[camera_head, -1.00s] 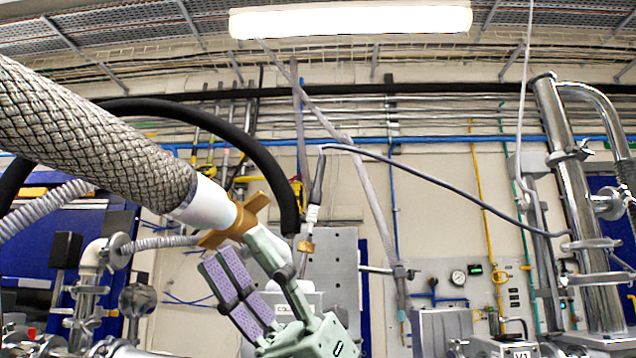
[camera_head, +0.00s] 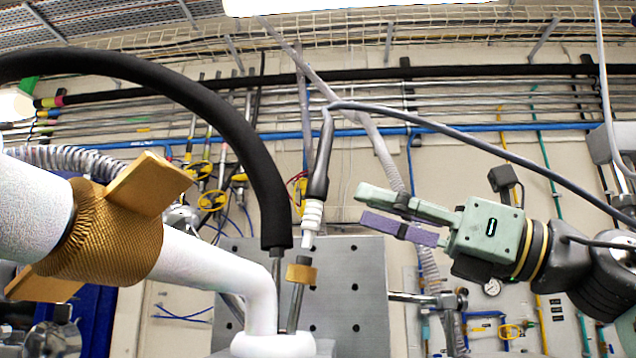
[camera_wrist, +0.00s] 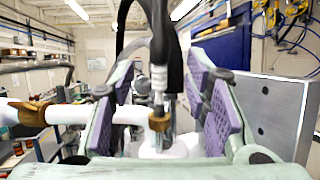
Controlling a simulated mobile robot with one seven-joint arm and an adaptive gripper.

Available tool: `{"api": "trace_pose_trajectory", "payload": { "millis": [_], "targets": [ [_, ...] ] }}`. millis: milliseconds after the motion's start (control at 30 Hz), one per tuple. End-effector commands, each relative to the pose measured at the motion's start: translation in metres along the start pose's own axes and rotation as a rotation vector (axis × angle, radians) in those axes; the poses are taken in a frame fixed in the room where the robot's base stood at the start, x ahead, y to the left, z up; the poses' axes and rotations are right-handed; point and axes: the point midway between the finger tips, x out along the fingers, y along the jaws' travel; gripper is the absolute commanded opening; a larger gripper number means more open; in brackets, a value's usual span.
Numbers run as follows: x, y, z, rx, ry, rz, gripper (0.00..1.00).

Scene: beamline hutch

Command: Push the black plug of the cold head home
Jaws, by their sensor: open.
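The black plug (camera_head: 319,172) hangs at the end of a grey cable in the head view. It stands nearly upright, tilted slightly, with a white ribbed sleeve (camera_head: 312,215) below it. Under the sleeve, a brass collar (camera_head: 301,273) sits on a thin metal stem above the white cold head (camera_head: 272,345). My gripper (camera_head: 362,205) is open and empty, to the right of the sleeve and apart from it, fingers pointing left. In the wrist view, the plug (camera_wrist: 161,45) and brass collar (camera_wrist: 159,122) appear between my purple-padded fingers (camera_wrist: 158,100). How deep the plug sits is unclear.
A thick black hose (camera_head: 250,150) arches down just left of the plug. A white pipe with a winged brass fitting (camera_head: 105,232) fills the lower left. A grey perforated plate (camera_head: 350,275) stands behind. The grey cable (camera_head: 470,140) passes above my gripper.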

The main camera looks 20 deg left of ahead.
Motion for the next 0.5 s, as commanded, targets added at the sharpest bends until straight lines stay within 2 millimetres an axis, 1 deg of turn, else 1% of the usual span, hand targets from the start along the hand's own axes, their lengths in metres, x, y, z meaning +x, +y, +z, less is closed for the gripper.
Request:
{"api": "trace_pose_trajectory", "payload": {
  "millis": [33, 200, 400, 500],
  "targets": [
    [0.012, 0.001, 0.002, 0.001, 0.004, 0.002, 0.43],
    [0.046, 0.001, 0.003, 0.003, 0.002, 0.004, 0.43],
    [0.076, 0.001, 0.002, 0.003, 0.001, 0.003, 0.43],
    [0.084, 0.001, 0.001, 0.004, 0.0, 0.003, 0.43]
  ]
}}
